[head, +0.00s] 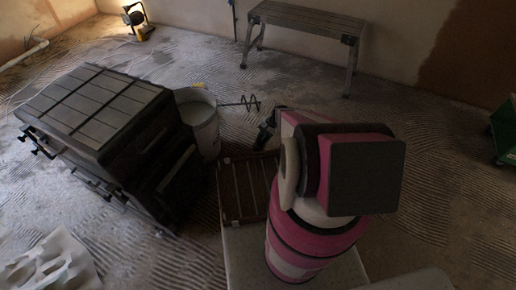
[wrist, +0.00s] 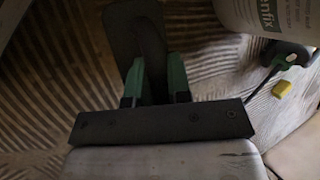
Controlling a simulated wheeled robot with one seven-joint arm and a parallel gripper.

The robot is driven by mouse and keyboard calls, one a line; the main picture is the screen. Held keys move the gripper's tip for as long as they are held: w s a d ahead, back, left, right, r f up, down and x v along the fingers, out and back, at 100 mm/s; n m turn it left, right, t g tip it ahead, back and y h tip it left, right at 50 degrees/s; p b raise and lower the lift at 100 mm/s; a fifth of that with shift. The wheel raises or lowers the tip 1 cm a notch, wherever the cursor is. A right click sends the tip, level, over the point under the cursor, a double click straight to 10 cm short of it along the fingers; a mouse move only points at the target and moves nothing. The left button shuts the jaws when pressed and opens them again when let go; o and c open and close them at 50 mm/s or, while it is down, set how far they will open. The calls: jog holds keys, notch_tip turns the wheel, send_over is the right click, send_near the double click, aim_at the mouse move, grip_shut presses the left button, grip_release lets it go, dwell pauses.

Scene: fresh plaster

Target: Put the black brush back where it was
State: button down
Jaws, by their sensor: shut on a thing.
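In the wrist view, my gripper (wrist: 154,80) has its two green-sided fingers closed on the black brush (wrist: 137,28). The brush shows as a dark, rounded shape reaching past the fingers towards the top of the picture. It is dim there, so its bristles cannot be made out. In the head view, my pink and black arm hides most of the gripper, and only a small dark part shows beyond it. I cannot tell whether the brush touches anything.
A white bucket (head: 203,132) stands between a black toolbox (head: 90,110) and my arm. A dark slatted thing (head: 229,192) lies in front. A step bench (head: 305,20) stands behind. The wrist view shows a yellow block (wrist: 282,89) and a green-handled tool (wrist: 286,62). Ridged floor lies open right.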

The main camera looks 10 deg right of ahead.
jog(key=f, duration=0.1)
jog(key=s+f, duration=0.1)
jog(key=f, duration=0.1)
jog(key=shift+s+f, duration=0.1)
jog(key=shift+f, duration=0.15)
jog(key=shift+w+a+f, duration=0.2)
jog(key=shift+w+f, duration=5.25)
jog(key=shift+w, duration=0.25)
jog(key=shift+f, duration=0.1)
jog(key=c, duration=1.1)
grip_release()
jog(key=shift+o, duration=0.2)
jog(key=s+v, duration=0.1)
jog(key=v, duration=1.1)
jog(key=s+a+r+n+h, duration=0.2)
jog(key=s+r, duration=0.5)
jog(key=r, duration=0.5)
jog(key=s+a+r+n+h, duration=0.2)
jog(key=s+r, duration=0.5)
jog(key=r, duration=0.6)
jog(key=s+a+r+n+h, duration=0.2)
jog(key=s+r, duration=0.4)
jog(key=r, duration=0.7)
jog(key=shift+s+a+t+h, duration=0.15)
jog(key=shift+s+t+h, duration=0.25)
